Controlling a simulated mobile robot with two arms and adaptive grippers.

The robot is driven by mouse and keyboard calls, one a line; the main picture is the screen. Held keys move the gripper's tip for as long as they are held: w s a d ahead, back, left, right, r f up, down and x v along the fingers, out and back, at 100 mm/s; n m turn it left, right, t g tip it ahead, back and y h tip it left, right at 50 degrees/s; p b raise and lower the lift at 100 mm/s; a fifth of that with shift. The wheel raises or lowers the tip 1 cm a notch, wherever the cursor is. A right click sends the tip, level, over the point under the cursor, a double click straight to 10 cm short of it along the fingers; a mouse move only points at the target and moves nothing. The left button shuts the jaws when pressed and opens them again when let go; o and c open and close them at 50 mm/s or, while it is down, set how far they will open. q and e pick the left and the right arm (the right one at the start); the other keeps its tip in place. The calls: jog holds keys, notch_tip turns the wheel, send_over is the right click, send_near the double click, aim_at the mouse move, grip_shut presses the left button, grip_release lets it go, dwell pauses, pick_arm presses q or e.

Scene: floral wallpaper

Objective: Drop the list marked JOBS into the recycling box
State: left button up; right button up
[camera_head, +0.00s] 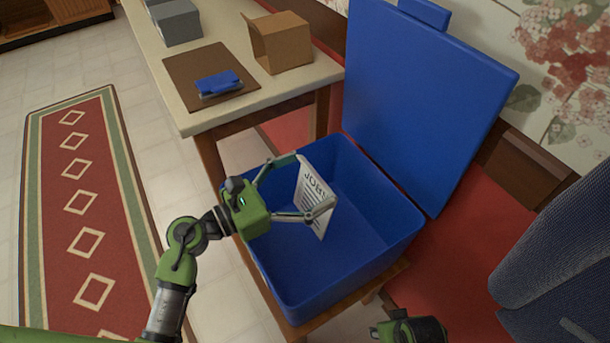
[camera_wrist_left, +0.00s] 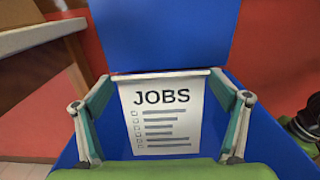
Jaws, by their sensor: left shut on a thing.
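The JOBS list (camera_head: 311,203) is a white sheet with a black heading and several check-box lines. My left gripper (camera_head: 316,183) is shut on its side edges and holds it upright over the open blue recycling box (camera_head: 303,302). In the left wrist view the list (camera_wrist_left: 165,125) hangs between the two fingers, its heading facing the camera. The box's inside looks empty where I can see it; part is hidden behind the gripper and sheet. A green and black part of my right arm (camera_head: 408,331) shows at the bottom edge; its fingers are not clear.
The box's blue lid (camera_head: 420,100) stands open at the back. A table (camera_head: 195,118) at upper left holds a brown board (camera_head: 190,75) with a blue stapler-like thing (camera_head: 217,83), a cardboard box (camera_head: 278,42) and grey boxes (camera_head: 176,22). A dark blue padded shape (camera_head: 555,255) is at right.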

pick_arm(q)
jog(key=o, duration=0.8)
jog(key=v, duration=1.2)
